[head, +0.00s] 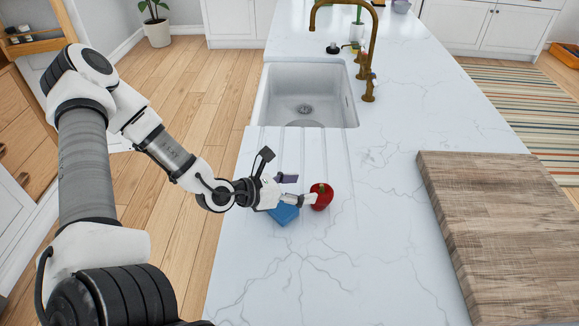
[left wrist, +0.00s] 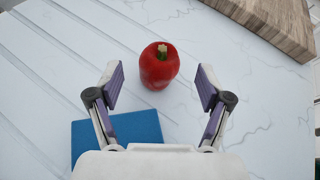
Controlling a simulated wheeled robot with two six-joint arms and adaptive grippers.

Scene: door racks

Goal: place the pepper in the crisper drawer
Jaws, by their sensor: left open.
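The red pepper (head: 321,196) stands on the white marble counter, its stem up. In the left wrist view the pepper (left wrist: 159,66) lies just ahead of the fingertips, in line with the gap between them. My left gripper (head: 300,189) is open and empty, low over the counter at the pepper's left side; its two fingers also show in the left wrist view (left wrist: 160,88). I cannot tell whether a finger touches the pepper. My right gripper is not in view. No crisper drawer can be made out.
A blue flat cloth or sponge (head: 284,214) lies under and beside the left gripper. A wooden board (head: 500,225) lies to the right. A sink (head: 305,95) and brass faucet (head: 368,85) are behind. The front of the counter is clear.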

